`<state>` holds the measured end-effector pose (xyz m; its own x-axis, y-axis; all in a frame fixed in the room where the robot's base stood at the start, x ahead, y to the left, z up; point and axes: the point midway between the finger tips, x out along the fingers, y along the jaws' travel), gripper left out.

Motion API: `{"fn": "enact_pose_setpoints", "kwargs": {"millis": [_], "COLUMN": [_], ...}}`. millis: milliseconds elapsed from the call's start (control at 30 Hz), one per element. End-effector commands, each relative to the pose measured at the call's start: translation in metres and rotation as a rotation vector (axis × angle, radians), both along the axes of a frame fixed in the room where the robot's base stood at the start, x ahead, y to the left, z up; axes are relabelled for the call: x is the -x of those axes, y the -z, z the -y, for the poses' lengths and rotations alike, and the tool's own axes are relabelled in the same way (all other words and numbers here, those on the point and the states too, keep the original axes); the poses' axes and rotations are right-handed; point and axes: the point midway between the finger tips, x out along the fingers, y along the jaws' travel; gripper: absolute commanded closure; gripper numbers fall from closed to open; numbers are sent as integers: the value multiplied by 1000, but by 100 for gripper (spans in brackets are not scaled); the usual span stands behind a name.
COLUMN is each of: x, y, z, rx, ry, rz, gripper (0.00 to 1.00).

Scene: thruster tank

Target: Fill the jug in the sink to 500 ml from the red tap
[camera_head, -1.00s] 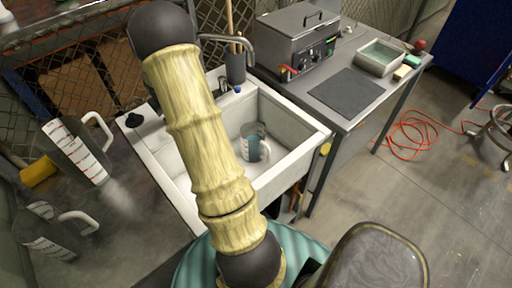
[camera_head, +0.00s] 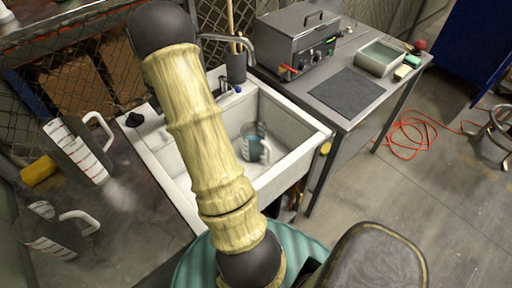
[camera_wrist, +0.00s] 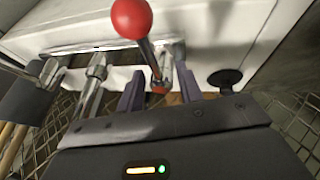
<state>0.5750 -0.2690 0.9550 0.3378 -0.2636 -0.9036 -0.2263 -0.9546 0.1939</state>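A clear jug (camera_head: 251,147) stands in the white sink (camera_head: 291,123), with blue-teal liquid in its lower part; its scale is too small to read. A curved metal spout (camera_head: 236,40) reaches over the sink's back; whether water is running cannot be made out. In the wrist view, a red ball knob (camera_wrist: 132,18) on a thin metal lever marks the red tap. My gripper (camera_wrist: 160,78) is open, with one finger on each side of the lever's lower stem. Contact is not clear. In the head view my arm hides the gripper and the red tap.
Two larger jugs with white handles, one (camera_head: 77,150) behind the other (camera_head: 52,232), are on the left. A blue tap knob (camera_head: 238,89) is at the sink's back. A grey machine (camera_head: 293,38), dark mat (camera_head: 346,91) and water tray (camera_head: 381,57) occupy the right bench.

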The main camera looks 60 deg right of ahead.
Motion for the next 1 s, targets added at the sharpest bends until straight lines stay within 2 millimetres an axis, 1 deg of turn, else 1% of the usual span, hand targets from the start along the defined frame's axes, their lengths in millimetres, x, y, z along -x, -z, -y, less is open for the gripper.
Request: {"fn": "enact_pose_setpoints", "kwargs": {"millis": [267,367,467,667,1000], "x": [2,3,7,17,39], "y": [1,-3,-11,-41,-102], "z": [1,1,-2,-10,-28], "rx": [0,0,0,2,2], "ry": [4,4,6,6,4], "rz": [-5,-4,-4,-2,-1], "gripper": [64,64,64,64,64]}}
